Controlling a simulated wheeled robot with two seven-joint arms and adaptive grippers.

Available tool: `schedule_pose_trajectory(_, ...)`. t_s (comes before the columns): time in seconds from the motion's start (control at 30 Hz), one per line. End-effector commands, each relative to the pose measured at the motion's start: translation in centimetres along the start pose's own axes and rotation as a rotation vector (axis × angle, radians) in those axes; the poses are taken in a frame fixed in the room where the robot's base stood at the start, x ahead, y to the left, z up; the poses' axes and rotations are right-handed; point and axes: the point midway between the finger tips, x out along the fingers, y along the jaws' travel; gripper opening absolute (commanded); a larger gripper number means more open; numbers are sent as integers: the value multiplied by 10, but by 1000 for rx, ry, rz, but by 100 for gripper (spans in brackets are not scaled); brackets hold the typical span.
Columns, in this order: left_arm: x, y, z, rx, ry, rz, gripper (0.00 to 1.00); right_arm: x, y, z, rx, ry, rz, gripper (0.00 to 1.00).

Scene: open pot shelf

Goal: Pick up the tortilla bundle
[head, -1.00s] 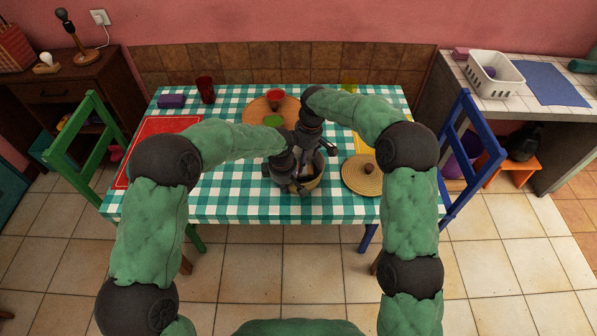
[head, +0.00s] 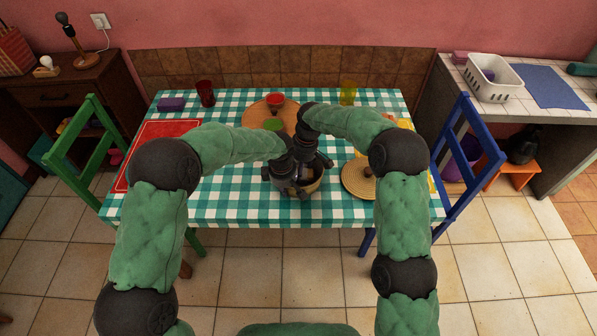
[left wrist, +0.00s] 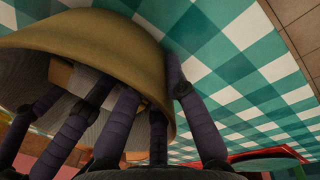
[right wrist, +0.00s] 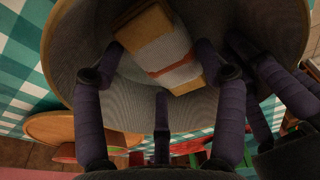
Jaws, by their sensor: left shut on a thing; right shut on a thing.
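The round grey basket with a tan rim (head: 313,186) stands at the front middle of the table, partly hidden by both hands. The tortilla bundle (right wrist: 165,50), tan with a white wrap and a reddish band, lies inside it in the right wrist view. My right gripper (right wrist: 160,75) reaches into the basket from above, its dark fingers shut around the bundle. My left gripper (left wrist: 170,95) is shut on the basket's wall, with a finger outside the rim. Fingers of both hands crowd together there. In the head view the bundle is mostly hidden.
A woven round lid (head: 355,184) lies right of the basket. Behind are a round board (head: 253,112), a red bowl (head: 275,98), a green item (head: 273,124), a red cup (head: 206,93) and a yellow cup (head: 347,92). A red mat (head: 150,140) lies left.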

Motion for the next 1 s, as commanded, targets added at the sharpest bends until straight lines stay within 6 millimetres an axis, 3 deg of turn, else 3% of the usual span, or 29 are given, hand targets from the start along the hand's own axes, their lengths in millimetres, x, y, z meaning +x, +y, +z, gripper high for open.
schedule_pose_trajectory(0.17,0,0,0,0,0,1,0,-18,1,-3,0,2,4,30)
schedule_pose_trajectory(0.6,0,0,0,0,0,1,0,-90,1,-14,-1,0,3,30)
schedule_pose_trajectory(1.0,0,0,0,0,0,0,0,-100,0,-15,0,0,1,30)
